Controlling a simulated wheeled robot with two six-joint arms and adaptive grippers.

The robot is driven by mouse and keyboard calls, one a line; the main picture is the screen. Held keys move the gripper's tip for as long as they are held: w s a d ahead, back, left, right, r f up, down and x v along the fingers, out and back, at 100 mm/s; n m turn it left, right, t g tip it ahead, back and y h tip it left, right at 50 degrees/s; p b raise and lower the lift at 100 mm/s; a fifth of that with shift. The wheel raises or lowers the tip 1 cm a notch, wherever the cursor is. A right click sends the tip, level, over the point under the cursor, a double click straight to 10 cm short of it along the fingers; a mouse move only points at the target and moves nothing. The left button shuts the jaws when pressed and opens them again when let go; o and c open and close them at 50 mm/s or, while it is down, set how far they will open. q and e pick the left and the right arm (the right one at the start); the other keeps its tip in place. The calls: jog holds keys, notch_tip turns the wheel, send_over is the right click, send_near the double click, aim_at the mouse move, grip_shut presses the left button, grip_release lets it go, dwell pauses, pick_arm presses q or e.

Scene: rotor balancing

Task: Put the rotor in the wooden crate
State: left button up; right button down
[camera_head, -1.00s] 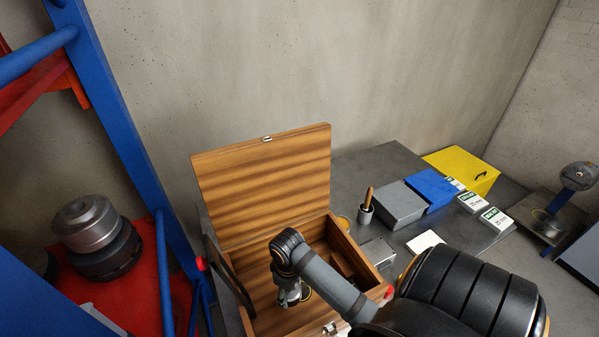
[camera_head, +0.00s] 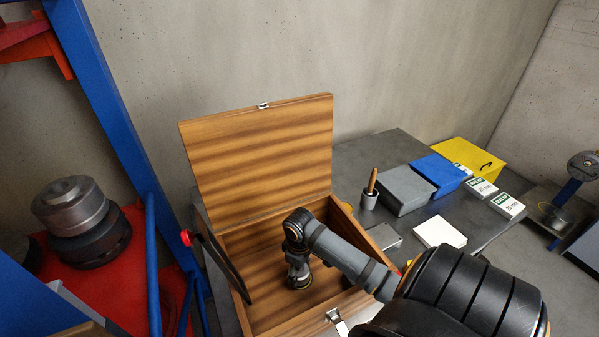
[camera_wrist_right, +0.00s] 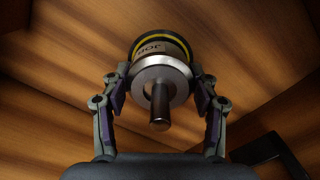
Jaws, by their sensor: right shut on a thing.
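The wooden crate (camera_head: 262,240) stands open with its lid (camera_head: 258,150) raised at the back. My right gripper (camera_head: 298,270) reaches down inside it, near the middle. In the right wrist view the gripper (camera_wrist_right: 160,88) is shut on the rotor (camera_wrist_right: 160,70), a metal cylinder with a black and yellow rim and a short shaft pointing toward the camera. Wood surrounds the rotor in that view; I cannot tell whether it touches the crate floor. In the head view the wrist mostly hides the rotor. My left gripper is not in view.
A blue frame (camera_head: 110,110) and a red base with dark metal weights (camera_head: 75,210) stand left. On the grey table to the right are a grey box (camera_head: 405,190), a blue box (camera_head: 437,174), a yellow case (camera_head: 470,160), a brush pot (camera_head: 369,198) and a white block (camera_head: 440,231).

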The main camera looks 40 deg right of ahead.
jog(key=shift+c, duration=1.8)
grip_release()
jog(key=shift+f, duration=0.15)
notch_tip(320, 180, up, 12)
jog(key=shift+r, duration=0.1)
jog(key=shift+r, duration=0.1)
